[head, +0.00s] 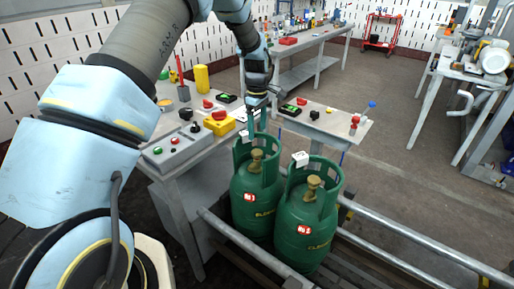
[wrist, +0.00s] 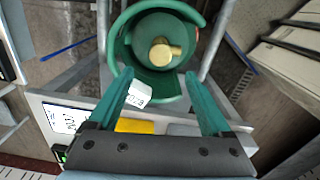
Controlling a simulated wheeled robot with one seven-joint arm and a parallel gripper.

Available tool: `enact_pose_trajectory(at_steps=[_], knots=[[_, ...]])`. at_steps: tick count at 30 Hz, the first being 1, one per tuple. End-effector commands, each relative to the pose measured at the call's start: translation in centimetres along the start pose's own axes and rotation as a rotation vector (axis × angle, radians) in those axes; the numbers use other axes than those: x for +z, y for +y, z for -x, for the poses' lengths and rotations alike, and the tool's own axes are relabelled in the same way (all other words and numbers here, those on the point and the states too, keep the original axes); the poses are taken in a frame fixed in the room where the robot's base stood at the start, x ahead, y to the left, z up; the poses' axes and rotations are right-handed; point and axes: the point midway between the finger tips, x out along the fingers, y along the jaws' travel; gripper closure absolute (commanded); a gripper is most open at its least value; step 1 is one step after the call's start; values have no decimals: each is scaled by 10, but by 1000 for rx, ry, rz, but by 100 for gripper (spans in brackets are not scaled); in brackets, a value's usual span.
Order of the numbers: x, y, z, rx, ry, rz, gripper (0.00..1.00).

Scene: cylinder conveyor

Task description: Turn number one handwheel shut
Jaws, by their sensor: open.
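Two green gas cylinders stand side by side. The left cylinder (head: 256,213) has a red-and-white label that seems to read No 1, and a brass handwheel (head: 257,160) inside its collar. The right cylinder (head: 304,243) has a similar label, hard to read, and its own brass handwheel (head: 313,187). My gripper (head: 262,118) hangs just above and behind the left cylinder's collar. In the wrist view, my open, empty gripper (wrist: 159,76) points at a collar with a brass handwheel (wrist: 165,53) beyond the fingertips. A white tag (wrist: 139,93) shows between the fingers.
Metal conveyor rails (head: 258,247) run beside the cylinders. A workbench (head: 340,127) behind them carries a control box (head: 180,146), a yellow-and-red emergency button (head: 219,122) and several small items. Open floor (head: 405,180) lies to the right.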

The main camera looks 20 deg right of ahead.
Motion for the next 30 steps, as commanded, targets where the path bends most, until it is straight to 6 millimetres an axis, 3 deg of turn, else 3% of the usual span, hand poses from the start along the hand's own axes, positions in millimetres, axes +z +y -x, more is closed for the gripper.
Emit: enact_pose_trajectory(at_steps=[9,15,27,30], knots=[[0,-2,-57,-4,-2,-1,17],[0,-1,-82,-2,-1,-1,17],[-1,-1,-91,0,0,-1,17],[-1,-1,-91,0,0,-1,27]])
